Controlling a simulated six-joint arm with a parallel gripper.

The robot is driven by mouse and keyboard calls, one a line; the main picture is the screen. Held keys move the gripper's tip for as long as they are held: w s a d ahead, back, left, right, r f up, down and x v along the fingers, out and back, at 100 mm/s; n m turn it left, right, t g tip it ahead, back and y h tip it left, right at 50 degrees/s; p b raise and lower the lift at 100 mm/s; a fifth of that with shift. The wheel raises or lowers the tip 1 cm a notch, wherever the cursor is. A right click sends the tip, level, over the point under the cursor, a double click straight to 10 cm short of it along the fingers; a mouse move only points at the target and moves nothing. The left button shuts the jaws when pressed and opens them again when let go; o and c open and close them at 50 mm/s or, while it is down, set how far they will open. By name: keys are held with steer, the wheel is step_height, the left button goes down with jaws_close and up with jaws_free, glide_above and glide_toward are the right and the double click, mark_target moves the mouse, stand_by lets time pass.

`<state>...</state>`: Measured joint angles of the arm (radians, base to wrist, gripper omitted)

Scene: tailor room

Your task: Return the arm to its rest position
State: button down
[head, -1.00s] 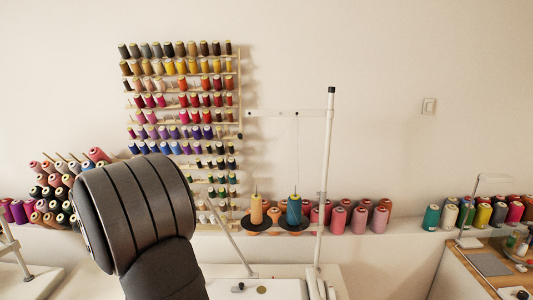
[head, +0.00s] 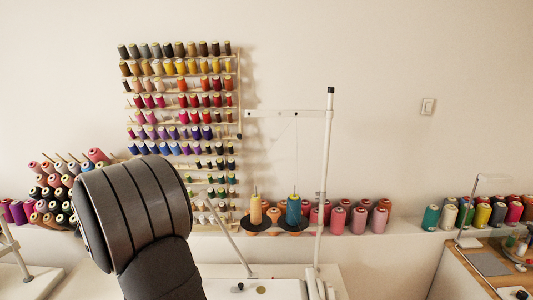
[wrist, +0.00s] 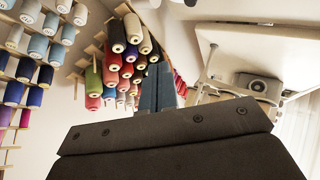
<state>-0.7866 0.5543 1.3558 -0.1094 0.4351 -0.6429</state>
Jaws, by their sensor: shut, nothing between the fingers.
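My gripper (wrist: 157,88) shows in the wrist view as two dark blue-grey fingers side by side beyond the dark bolted edge of my wrist. The fingers are together with nothing between them. Spools of thread (wrist: 122,50) appear behind and to the left of the fingers; I cannot tell the distance to them. In the head view a thick dark link of my arm rises at the lower left, and the gripper is hidden from that view.
A rack of coloured spools (head: 183,96) hangs on the wall behind my arm. A white thread stand (head: 326,170) with orange and blue cones stands right of it. More cones line a ledge (head: 400,232). A wooden table (head: 492,268) is at the right.

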step_height(320, 180, down, 4)
steer(key=shift+s+d+r, duration=0.1)
steer(key=s+d+r+n+g+h, duration=0.1)
steer(key=s+d+r+g+h, duration=0.1)
steer(key=r, duration=0.5)
steer(key=shift+s+r+g+h, duration=0.3)
steer(key=shift+s+g+h, duration=0.2)
steer(key=shift+s+h, duration=0.6)
steer(key=shift+y, duration=0.3)
stand_by(1.8)
steer(key=shift+w+a+f+m+t+y, duration=0.15)
steer(key=shift+w+a+f+t+y, duration=0.4)
steer(key=shift+f, duration=1.35)
steer(key=shift+w+a+f+m+t+y, duration=0.15)
steer(key=shift+w+f+t+y, duration=0.45)
steer(key=shift+f, duration=1.35)
steer(key=shift+w+a+f+m+t+y, duration=0.1)
steer(key=shift+w+a+f+t+y, duration=0.25)
steer(key=shift+w+f+y, duration=1.05)
steer(key=shift+s+f+h, duration=0.35)
steer(key=shift+f+h, duration=0.3)
